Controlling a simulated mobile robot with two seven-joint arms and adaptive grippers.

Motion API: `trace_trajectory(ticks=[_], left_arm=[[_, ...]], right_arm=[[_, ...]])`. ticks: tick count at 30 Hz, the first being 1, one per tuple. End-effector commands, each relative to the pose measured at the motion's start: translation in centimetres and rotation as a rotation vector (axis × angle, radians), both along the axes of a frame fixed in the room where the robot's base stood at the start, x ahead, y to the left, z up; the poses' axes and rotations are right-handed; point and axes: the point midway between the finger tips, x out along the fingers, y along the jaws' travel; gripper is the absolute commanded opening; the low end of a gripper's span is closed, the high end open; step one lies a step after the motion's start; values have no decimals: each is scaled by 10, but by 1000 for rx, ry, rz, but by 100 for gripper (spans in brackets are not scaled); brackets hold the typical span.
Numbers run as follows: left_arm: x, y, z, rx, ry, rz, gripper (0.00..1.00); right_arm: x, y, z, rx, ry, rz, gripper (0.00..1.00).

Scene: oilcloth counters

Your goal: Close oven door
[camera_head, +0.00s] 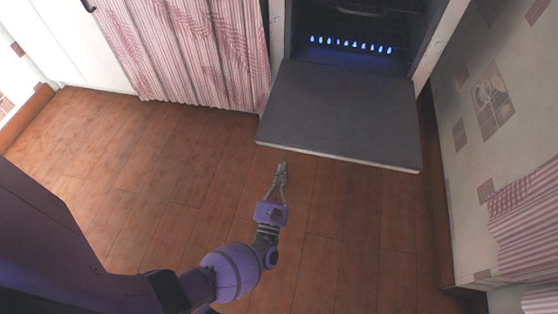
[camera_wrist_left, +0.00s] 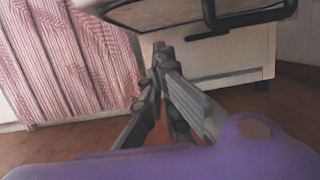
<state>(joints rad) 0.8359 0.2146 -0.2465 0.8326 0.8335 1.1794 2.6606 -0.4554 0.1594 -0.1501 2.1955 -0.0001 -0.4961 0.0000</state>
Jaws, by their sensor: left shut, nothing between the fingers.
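The oven door (camera_head: 340,112) is folded down open, its dark inner face up, in front of the oven (camera_head: 355,45). A row of small blue flames glows inside the oven. In the left wrist view the underside of the door (camera_wrist_left: 190,10) shows at the top, with a dark bar handle (camera_wrist_left: 250,22) along its edge. My left gripper (camera_head: 282,166) is shut and empty. In the head view it appears just below the door's front edge, near its left corner. In the left wrist view its fingertips (camera_wrist_left: 160,48) point toward the door's edge. My right gripper is out of view.
A pink striped curtain (camera_head: 190,50) hangs left of the oven. A patterned wall (camera_head: 490,120) with a striped cloth (camera_head: 525,215) stands at the right. The wooden floor (camera_head: 340,215) before the door is clear.

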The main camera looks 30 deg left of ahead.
Motion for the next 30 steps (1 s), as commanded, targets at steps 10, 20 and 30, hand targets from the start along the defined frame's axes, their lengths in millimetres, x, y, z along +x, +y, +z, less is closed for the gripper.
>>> trace_trajectory(ticks=[10, 20, 30], left_arm=[[33, 11, 30, -1, -2, 0, 0], [34, 10, 48, 0, 0, 0, 0], [34, 10, 49, 1, 0, 0, 0]], right_arm=[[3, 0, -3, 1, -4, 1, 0], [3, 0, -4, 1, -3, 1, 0], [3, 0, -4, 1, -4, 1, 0]])
